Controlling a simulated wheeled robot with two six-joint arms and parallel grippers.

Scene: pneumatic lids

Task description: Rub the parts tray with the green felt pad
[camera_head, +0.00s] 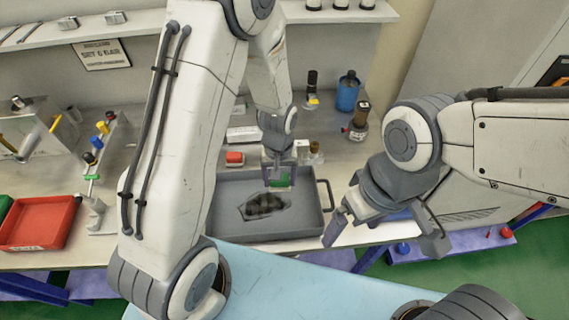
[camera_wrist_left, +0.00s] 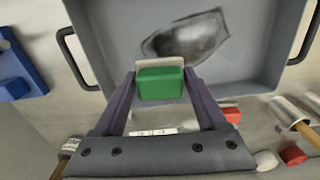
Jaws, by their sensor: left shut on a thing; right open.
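The parts tray (camera_head: 305,221) is a grey, shallow tray with dark handles on the bench; it also shows in the left wrist view (camera_wrist_left: 110,40). A dark smudged patch (camera_head: 263,206) lies on its floor and shows in the left wrist view (camera_wrist_left: 190,38). My left gripper (camera_head: 279,180) is shut on the green felt pad (camera_wrist_left: 160,83), a green block with a pale lower layer. It holds the pad over the tray's back part, beside the patch. I cannot tell whether the pad touches the tray. My right gripper (camera_head: 385,240) is open and empty, right of the tray.
A red bin (camera_head: 40,222) stands at the left. A blue bottle (camera_head: 347,92) and a dark-topped bottle (camera_head: 358,120) stand at the back right. My left arm hides part of the bench.

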